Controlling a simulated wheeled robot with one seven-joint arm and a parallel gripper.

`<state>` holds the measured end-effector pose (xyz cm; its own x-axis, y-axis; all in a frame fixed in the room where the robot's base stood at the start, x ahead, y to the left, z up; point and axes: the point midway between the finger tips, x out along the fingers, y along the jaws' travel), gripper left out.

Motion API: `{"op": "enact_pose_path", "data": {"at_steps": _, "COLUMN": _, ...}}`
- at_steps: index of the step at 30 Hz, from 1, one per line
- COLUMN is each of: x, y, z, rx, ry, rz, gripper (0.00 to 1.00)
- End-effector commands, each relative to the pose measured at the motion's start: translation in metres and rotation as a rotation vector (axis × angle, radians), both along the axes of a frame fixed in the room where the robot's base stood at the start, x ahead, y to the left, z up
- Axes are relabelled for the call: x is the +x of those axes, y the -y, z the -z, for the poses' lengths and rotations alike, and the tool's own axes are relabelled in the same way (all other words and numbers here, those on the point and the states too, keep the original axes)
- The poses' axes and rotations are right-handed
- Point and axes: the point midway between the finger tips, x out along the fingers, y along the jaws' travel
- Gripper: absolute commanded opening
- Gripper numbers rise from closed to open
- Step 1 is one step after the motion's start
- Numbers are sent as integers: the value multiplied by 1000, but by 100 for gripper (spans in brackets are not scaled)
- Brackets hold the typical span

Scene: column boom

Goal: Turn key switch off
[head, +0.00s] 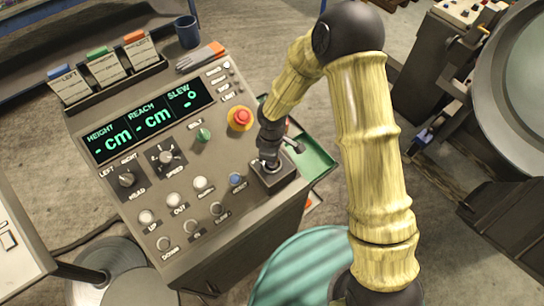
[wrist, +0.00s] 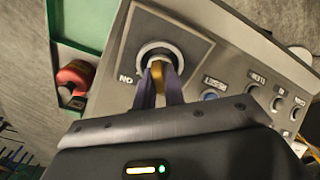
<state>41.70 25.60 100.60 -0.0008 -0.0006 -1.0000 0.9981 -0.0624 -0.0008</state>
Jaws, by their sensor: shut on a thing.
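The key switch is a dark square plate with a pale round ring (wrist: 158,50) in the wrist view, with a label beside it. In the head view its plate (head: 274,182) is at the right front corner of the grey console, largely covered by my gripper. A brass-yellow key (wrist: 157,73) stands in the ring, between my fingers. My gripper (wrist: 158,88) is shut on the key, with one dark finger on each side of it. In the head view my gripper (head: 268,160) points down at the plate. The key's exact angle is hard to tell.
The console (head: 245,215) carries a red emergency button (head: 241,118), a green knob (head: 203,135), a blue button (head: 236,179) and a lit display (head: 150,118) showing dashes. A green tray (head: 318,165) adjoins its right side. A blue mug (head: 187,31) and gloves (head: 201,56) are at the back.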

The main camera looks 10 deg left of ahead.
Motion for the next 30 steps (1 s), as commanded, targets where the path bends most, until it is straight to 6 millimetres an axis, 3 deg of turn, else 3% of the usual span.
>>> {"op": "enact_pose_path", "data": {"at_steps": 9, "x": 1, "y": 0, "z": -1, "rx": 1, "ry": 2, "rz": -139, "gripper": 0}}
{"op": "enact_pose_path", "data": {"at_steps": 23, "x": 1, "y": 0, "z": -1, "rx": 0, "ry": 2, "rz": -159, "gripper": 0}}
{"op": "enact_pose_path", "data": {"at_steps": 24, "x": 1, "y": 0, "z": -1, "rx": 0, "ry": 2, "rz": -159, "gripper": 14}}
{"op": "enact_pose_path", "data": {"at_steps": 27, "x": 1, "y": 0, "z": -1, "rx": 0, "ry": 2, "rz": -158, "gripper": 34}}
{"op": "enact_pose_path", "data": {"at_steps": 30, "x": 1, "y": 0, "z": -1, "rx": 0, "ry": 1, "rz": -158, "gripper": 34}}
